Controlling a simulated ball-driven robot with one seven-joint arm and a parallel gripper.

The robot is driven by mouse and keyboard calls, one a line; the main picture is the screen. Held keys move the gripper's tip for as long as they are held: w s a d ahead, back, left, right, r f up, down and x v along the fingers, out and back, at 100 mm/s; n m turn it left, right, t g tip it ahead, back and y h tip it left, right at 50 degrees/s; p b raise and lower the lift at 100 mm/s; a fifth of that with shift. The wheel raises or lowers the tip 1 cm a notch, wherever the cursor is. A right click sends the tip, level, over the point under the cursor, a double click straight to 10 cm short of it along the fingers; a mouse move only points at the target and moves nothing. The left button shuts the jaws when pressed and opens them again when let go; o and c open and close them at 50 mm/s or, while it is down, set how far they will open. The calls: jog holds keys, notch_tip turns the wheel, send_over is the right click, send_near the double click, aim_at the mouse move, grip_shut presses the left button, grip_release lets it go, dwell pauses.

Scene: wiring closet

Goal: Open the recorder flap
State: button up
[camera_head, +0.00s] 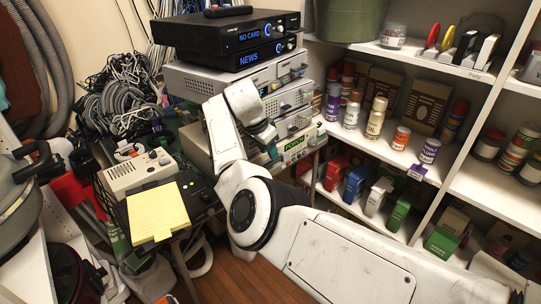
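A black box with a blue "NO CARD" display (225,38) is on top of the equipment stack and looks like the recorder. I cannot make out its flap. A second black unit reading "NEWS" (253,58) is directly under it. My white arm reaches in from the lower right, rises at the middle and bends down in front of the grey instruments. My gripper (272,150) is at the arm's end, low before the stack, below and apart from the black boxes. Its fingers are small and partly hidden, so their opening cannot be told.
Grey rack instruments (205,82) carry the black boxes. A beige device (137,172) and a yellow notepad (158,211) are at left, near tangled cables (115,100). White shelves (465,184) with cans and boxes fill the right. A green bin (350,20) stands behind.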

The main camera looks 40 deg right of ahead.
jog(key=v, duration=0.6)
jog(key=shift+r, duration=0.4)
jog(key=shift+a, duration=0.1)
